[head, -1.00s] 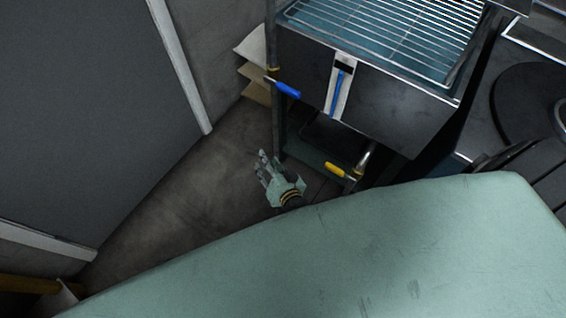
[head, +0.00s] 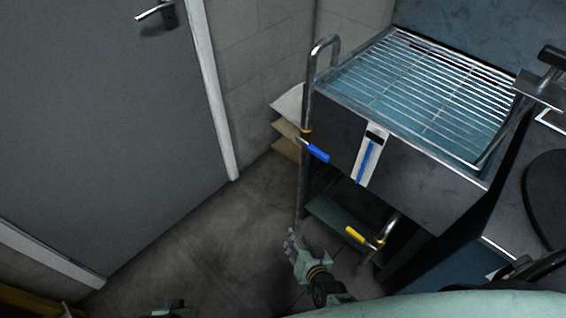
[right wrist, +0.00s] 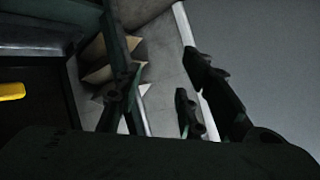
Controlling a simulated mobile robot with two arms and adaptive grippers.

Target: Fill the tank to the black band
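The metal tank (head: 415,178) stands at the right with a wire rack (head: 420,95) over bluish water. On its front, a white gauge strip (head: 360,174) carries a blue column (head: 367,160) whose top is close below the black band (head: 375,136). A blue lever (head: 313,151) sits crosswise on the upright supply pipe (head: 303,195). A yellow lever (head: 356,236) is on the lower pipe under the tank; it also shows in the right wrist view (right wrist: 11,91). My right gripper (head: 292,241) is open and empty, below the blue lever. Its spread fingers show in the right wrist view (right wrist: 158,78). Probably only a bit of my left gripper (head: 175,309) shows.
A grey door (head: 100,120) with a handle (head: 155,12) is at the left. The floor (head: 200,235) between door and tank is clear. A dark round-topped machine (head: 548,205) is at the far right.

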